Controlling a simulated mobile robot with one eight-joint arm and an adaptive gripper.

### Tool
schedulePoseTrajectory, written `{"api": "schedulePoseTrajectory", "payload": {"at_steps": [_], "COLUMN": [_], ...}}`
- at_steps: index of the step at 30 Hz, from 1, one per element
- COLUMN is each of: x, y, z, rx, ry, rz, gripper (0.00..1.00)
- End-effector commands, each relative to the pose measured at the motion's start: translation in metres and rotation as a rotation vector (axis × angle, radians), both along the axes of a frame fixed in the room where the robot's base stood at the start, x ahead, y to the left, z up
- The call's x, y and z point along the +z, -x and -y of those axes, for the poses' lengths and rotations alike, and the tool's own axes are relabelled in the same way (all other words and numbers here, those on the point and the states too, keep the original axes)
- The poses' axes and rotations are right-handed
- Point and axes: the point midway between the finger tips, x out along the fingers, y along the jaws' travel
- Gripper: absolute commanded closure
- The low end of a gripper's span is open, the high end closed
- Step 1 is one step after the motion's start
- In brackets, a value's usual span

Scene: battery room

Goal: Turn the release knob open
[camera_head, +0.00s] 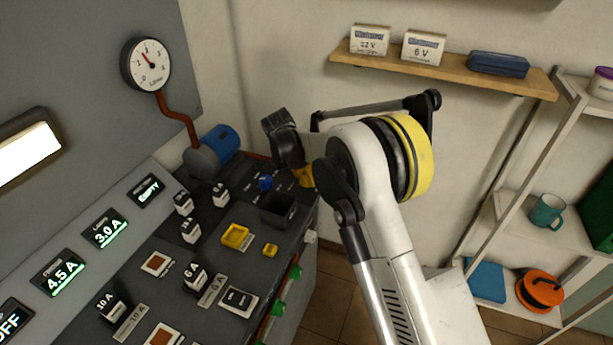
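No part is readably marked as the release knob. A small blue knob-like piece (265,183) stands on the sloped dark console (205,258), beside an open black box (278,209). A blue-ended grey cylinder (220,142) lies at the console's back, joined by a brown pipe to a round gauge (146,65). My gripper (285,140) is at the end of my white arm, above the console's far right corner and to the upper right of the blue piece. Its fingertips are not clear, so I cannot see whether it holds anything. A yellow part (303,176) shows just below it.
Several small labelled white-and-black blocks stand on the console, near a yellow square tray (236,236). Lit displays line its back panel. A wooden wall shelf (450,70) holds boxes. A rack (560,235) on the right holds a teal mug (546,212) and an orange reel (540,289).

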Motion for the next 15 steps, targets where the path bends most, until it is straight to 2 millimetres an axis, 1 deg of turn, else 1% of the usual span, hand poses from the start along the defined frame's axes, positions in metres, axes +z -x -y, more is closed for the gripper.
{"api": "schedulePoseTrajectory", "payload": {"at_steps": [6,15], "x": [-0.0009,-0.0012], "y": [0.0004,0.0008], "z": [-0.0001,0.0000], "rx": [-0.138,-0.243], "ry": [0.000,0.000], "rz": [-0.003,-0.004], "gripper": [0.95,0.95]}}
